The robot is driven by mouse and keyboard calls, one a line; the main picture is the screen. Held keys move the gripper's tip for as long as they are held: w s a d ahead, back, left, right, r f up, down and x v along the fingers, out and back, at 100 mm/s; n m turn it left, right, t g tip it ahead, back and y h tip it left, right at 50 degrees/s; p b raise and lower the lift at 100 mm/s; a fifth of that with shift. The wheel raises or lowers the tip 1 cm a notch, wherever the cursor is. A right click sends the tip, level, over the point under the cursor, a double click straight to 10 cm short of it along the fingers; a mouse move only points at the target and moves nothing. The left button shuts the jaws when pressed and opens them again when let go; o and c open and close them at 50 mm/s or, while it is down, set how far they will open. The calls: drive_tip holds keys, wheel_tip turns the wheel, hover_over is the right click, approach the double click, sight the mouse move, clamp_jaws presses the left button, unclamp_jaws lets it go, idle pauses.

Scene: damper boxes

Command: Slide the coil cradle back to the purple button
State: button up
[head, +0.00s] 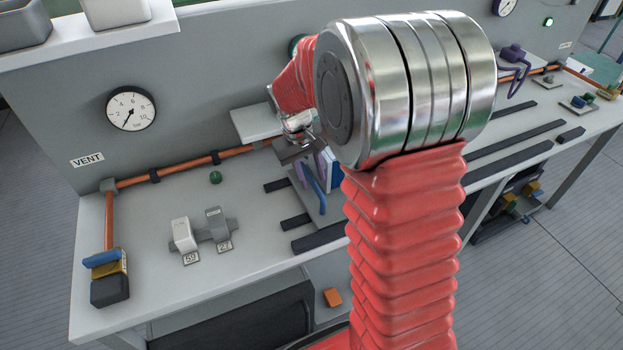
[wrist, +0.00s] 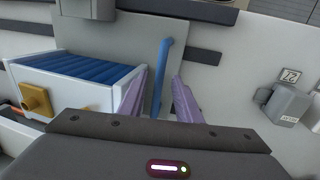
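The coil cradle shows in the wrist view as a grey plate (wrist: 118,38) bearing a white box with blue fins (wrist: 75,72) and a blue upright bar (wrist: 161,62). In the head view its blue bar (head: 314,188) stands near the left end of the dark rails, and the box is mostly hidden behind my arm. My gripper (wrist: 161,78) has two purple fingers, one on each side of the blue bar, with gaps showing between. It is open. In the head view the fingers (head: 303,171) are partly hidden.
Dark rails (head: 510,145) run along the bench to the right. Grey blocks tagged 59 and 27 (head: 216,225) stand left of the cradle. A green ball-like knob (head: 215,177) is behind them. A purple looped object (head: 513,72) stands far right. An orange pipe (head: 185,167) runs along the wall.

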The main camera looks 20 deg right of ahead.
drive_tip(key=shift+d+f, duration=0.15)
drive_tip(key=shift+f, duration=0.7)
drive_tip(key=shift+c, duration=0.3)
clamp_jaws()
